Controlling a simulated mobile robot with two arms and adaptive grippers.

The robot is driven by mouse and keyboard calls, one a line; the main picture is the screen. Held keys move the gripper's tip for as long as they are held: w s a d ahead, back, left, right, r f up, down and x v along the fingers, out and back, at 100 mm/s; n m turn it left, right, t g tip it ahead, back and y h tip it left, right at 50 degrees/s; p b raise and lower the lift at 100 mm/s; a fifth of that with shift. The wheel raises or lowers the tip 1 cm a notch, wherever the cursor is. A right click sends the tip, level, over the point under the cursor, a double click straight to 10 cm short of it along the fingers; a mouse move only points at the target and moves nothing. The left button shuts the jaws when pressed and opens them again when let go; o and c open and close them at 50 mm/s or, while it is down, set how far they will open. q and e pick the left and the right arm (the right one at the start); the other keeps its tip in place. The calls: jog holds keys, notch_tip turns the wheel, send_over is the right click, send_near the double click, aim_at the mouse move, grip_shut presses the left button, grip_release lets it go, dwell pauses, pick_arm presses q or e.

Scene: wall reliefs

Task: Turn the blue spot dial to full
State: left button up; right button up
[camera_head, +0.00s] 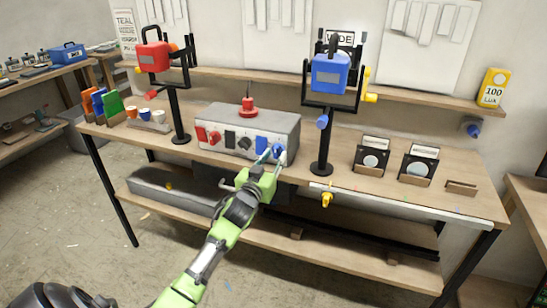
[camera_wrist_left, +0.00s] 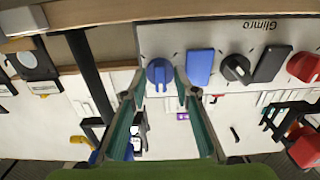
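The blue dial (camera_head: 279,152) sits at the right end of the front of a grey control box (camera_head: 285,128); the wrist view, upside down, shows it as a round blue knob (camera_wrist_left: 160,70) with a ridge. My left gripper (camera_head: 270,156) reaches up to the box front. In the left wrist view its two teal fingers (camera_wrist_left: 160,88) are open, with a tip on either side of the dial. I cannot tell whether they touch it. A blue switch (camera_wrist_left: 200,67) is beside the dial, close to one finger. My right gripper is not in view.
The box also has a black dial (camera_wrist_left: 236,68), a black switch (camera_wrist_left: 270,63), a red dial (camera_wrist_left: 303,67) and a red button (camera_head: 248,108) on top. A blue lamp (camera_head: 330,74) on a black stand is right of the box; a red lamp (camera_head: 153,56) is left.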

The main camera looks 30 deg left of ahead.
pick_arm(q)
grip_shut()
